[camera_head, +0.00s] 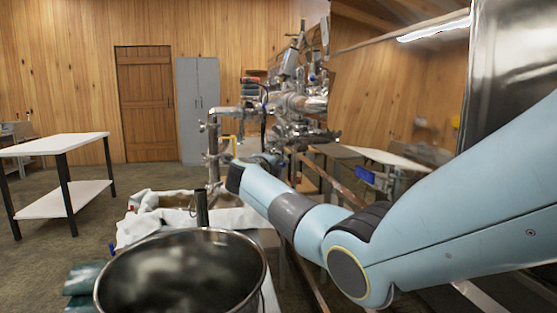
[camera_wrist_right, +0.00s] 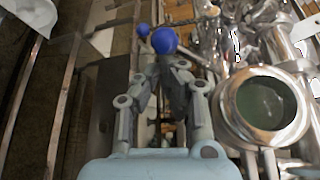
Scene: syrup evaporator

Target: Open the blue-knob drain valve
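In the right wrist view a round blue knob (camera_wrist_right: 163,40) sits just beyond the fingertips of my right gripper (camera_wrist_right: 161,68). A narrow gap shows between the tips, and no finger covers the knob, so the gripper looks partly open. I cannot tell whether a tip touches the knob. A second, smaller blue knob (camera_wrist_right: 142,29) shows just up and left of it. In the head view my right arm reaches from the right to the metal piping (camera_head: 290,103); its fingers are not clearly visible there. My left gripper is not in view.
A round steel pot (camera_head: 182,275) stands in front. A white-lined box (camera_head: 150,222) lies behind it. A polished pipe with an open round end (camera_wrist_right: 265,105) is close to the right of my right gripper. A white-topped table (camera_head: 55,145) stands left, with open floor around it.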

